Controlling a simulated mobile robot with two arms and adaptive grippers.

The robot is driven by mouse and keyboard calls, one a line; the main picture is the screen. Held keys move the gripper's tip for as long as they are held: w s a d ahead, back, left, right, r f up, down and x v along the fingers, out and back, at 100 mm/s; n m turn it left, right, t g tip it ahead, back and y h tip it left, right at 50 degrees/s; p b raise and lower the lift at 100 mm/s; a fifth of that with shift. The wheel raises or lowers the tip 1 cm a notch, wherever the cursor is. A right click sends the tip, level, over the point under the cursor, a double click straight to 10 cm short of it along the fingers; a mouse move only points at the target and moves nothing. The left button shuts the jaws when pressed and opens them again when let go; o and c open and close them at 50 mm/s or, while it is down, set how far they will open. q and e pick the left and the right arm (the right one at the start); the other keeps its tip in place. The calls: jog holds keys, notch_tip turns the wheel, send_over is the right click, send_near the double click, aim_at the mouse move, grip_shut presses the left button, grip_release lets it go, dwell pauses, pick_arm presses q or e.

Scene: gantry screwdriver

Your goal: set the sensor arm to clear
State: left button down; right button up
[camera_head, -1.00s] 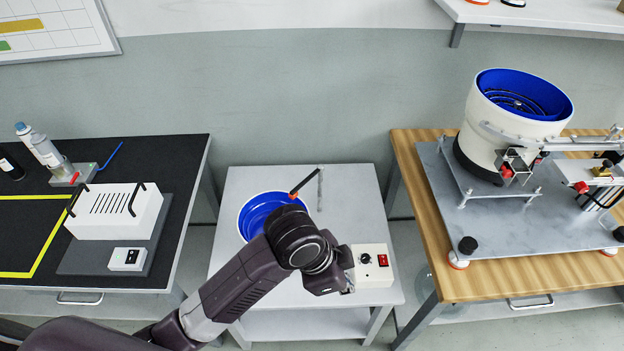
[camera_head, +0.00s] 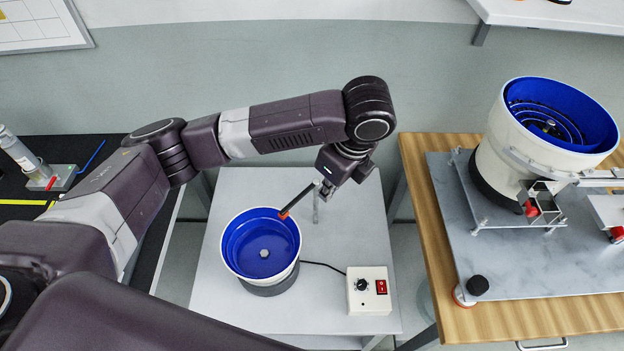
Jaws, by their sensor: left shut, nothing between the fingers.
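The sensor arm (camera_head: 299,201) is a thin black rod with an orange tip. It slants from a thin grey post (camera_head: 316,207) down left, and its tip appears at the upper right rim of the blue-lined bowl feeder (camera_head: 232,246). My left gripper (camera_head: 326,193) is shut and empty, pointing down right beside the rod's upper end. Whether it touches the rod or post I cannot tell. My right gripper is out of view.
A control box (camera_head: 369,290) with a black knob and red switch sits at the front right of the grey table (camera_head: 225,309). A larger bowl feeder (camera_head: 502,150) stands on the wooden bench (camera_head: 432,222) at right. A black bench (camera_head: 58,150) is partly hidden behind my left arm.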

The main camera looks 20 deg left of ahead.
aim_at(300, 197)
pick_arm(q)
jog(key=w+a+f+p, duration=0.2)
jog(key=a+f, duration=0.4)
jog(key=f, duration=0.3)
jog(key=shift+w, duration=0.2)
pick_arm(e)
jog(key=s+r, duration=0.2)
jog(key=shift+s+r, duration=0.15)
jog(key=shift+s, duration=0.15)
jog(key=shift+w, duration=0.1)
pick_arm(q)
jog(key=shift+a+m+p, duration=0.3)
jog(key=shift+m+p, duration=0.1)
jog(key=shift+p, duration=0.2)
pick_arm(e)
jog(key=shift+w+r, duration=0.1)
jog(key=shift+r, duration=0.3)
